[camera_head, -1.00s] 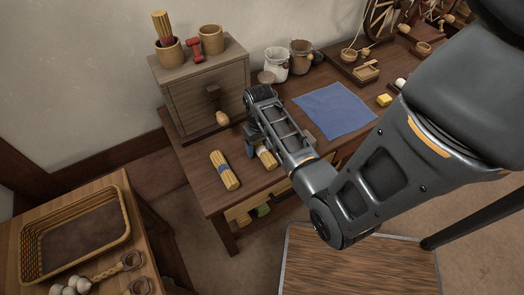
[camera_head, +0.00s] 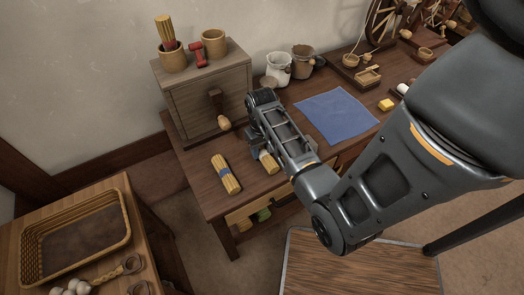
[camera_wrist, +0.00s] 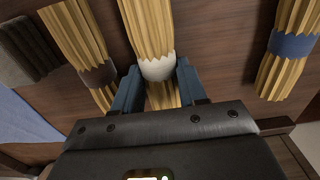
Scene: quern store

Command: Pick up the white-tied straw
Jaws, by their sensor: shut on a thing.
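The white-tied straw (camera_wrist: 148,28) is a yellow bundle with a white band, seen at the top middle of the wrist view. My gripper (camera_wrist: 158,82) is shut on it, with one blue-grey finger on each side near the white band. In the head view, one end of the straw (camera_head: 268,162) shows beside my gripper; the rest is hidden by my arm. I cannot tell if it is clear of the table.
Blue-tied straw (camera_head: 226,174) lies to the left on the table (camera_head: 205,195). Brown-tied straw (camera_wrist: 82,45) is close on the other side in the wrist view. A wooden chest (camera_head: 205,95) stands behind, and a blue cloth (camera_head: 337,115) lies right.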

